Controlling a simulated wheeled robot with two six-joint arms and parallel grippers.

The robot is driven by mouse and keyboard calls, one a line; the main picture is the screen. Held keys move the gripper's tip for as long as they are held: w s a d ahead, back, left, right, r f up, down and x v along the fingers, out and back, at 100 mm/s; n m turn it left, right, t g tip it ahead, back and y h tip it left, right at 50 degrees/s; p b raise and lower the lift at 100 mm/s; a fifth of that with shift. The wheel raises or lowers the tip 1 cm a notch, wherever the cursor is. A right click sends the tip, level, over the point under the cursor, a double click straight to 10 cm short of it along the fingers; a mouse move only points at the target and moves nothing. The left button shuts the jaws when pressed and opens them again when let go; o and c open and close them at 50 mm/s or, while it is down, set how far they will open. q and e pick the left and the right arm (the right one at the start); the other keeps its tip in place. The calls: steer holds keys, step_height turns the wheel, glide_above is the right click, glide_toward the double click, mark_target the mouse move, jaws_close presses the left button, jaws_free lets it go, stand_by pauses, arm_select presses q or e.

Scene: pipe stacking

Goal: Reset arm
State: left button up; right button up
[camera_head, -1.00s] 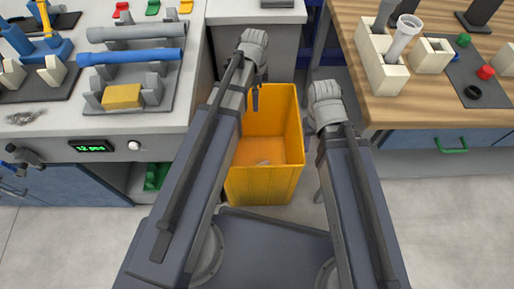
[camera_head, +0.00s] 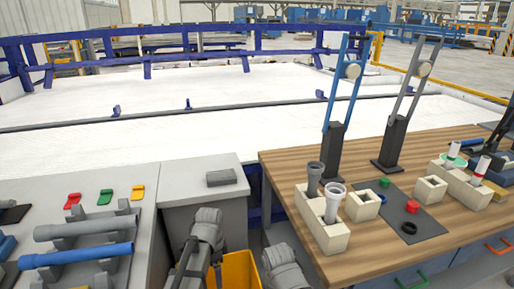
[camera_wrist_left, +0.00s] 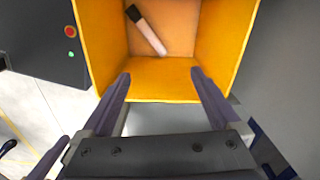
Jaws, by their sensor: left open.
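My left gripper (camera_wrist_left: 160,73) is open and empty in the left wrist view, its two fingers apart over the near rim of a yellow bin (camera_wrist_left: 165,92). My left arm (camera_head: 208,230) rises at the bottom centre of the head view, beside the bin (camera_head: 240,272). My right arm (camera_head: 285,268) shows only its upper end at the bottom edge, right of the bin. My right gripper's fingers are not in view. A pale tube with a dark end (camera_wrist_left: 150,32) lies inside the bin.
A wooden table (camera_head: 360,245) stands right with cream pipe holders (camera_head: 320,225), grey and white pipes, and tall stands. A grey bench (camera_head: 50,225) stands left with a blue pipe (camera_head: 75,256) and a grey pipe (camera_head: 75,228). A blue rail runs behind.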

arm_select(q)
steer(key=s+d+r+n+p, duration=0.3)
steer(key=s+r+p, duration=0.1)
steer(key=r+p, duration=0.2)
steer(key=s+d+r+n+p, duration=0.2)
steer(key=s+r+n+p, duration=0.1)
steer(key=r+p, duration=0.3)
steer(key=s+d+r+n+y+p, duration=0.1)
steer(key=s+d+r+n+p, duration=0.2)
steer(key=s+r+p, duration=0.2)
step_height(320, 180, up, 4)
steer(key=shift+s+d+f+n+p, duration=0.25)
steer(key=shift+s+d+n+p, duration=0.1)
steer(key=shift+s+p, duration=0.1)
steer(key=shift+w, duration=0.1)
